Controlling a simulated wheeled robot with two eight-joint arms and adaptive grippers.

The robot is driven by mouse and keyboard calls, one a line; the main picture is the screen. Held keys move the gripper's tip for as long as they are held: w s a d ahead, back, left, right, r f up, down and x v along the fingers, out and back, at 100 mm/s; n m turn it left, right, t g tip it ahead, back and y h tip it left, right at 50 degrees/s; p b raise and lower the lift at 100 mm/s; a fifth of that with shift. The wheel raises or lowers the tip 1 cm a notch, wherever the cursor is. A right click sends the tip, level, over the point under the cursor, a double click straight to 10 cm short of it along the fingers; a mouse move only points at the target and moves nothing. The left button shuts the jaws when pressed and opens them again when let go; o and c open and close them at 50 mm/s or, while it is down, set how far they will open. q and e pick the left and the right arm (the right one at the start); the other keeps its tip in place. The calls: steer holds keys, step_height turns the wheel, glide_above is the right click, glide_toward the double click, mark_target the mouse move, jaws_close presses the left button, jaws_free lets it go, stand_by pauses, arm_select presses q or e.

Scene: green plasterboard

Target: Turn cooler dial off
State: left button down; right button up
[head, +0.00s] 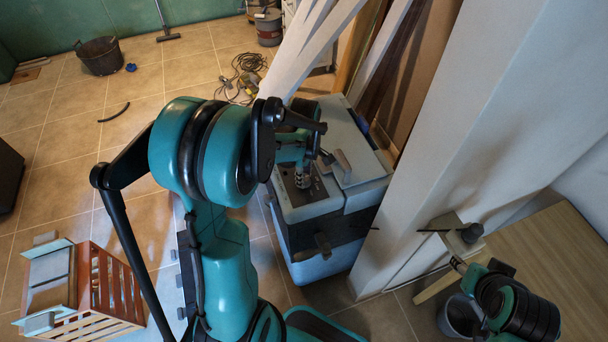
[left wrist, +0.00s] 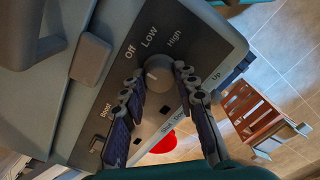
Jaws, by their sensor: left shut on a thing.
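The cooler (head: 318,215) is a blue-grey box with a dark band, standing on the tiled floor beside a white post. Its dark control panel (left wrist: 192,42) carries the words Off, Low and High beside a round grey dial (left wrist: 159,72). My left gripper (left wrist: 160,84) has one finger on each side of the dial and is shut on it. In the head view my left gripper (head: 302,178) reaches down to the panel, and my arm hides part of the cooler. Which word the dial points to is not clear. My right gripper (head: 457,264) is at the lower right, away from the cooler; its fingers are too small to read.
A wooden slatted crate (head: 108,290) stands on the floor at the lower left. Leaning boards (head: 375,50) and the thick white post (head: 490,90) bound the cooler's far and right sides. A wooden table (head: 545,255) is at the right. Cables (head: 243,75) lie on the floor behind.

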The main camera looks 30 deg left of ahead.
arm_select(q)
steer(key=c, duration=1.2)
jaws_free()
steer(key=shift+o, duration=0.2)
step_height(320, 180, up, 12)
steer(key=s+d+f+m+t+b, duration=0.3)
steer(key=s+d+m+t, duration=0.4)
steer(key=m, duration=1.2)
steer(key=s+d+b, duration=0.1)
steer(key=s+d, duration=0.2)
steer(key=s, duration=0.1)
steer(key=shift+d+f, duration=0.35)
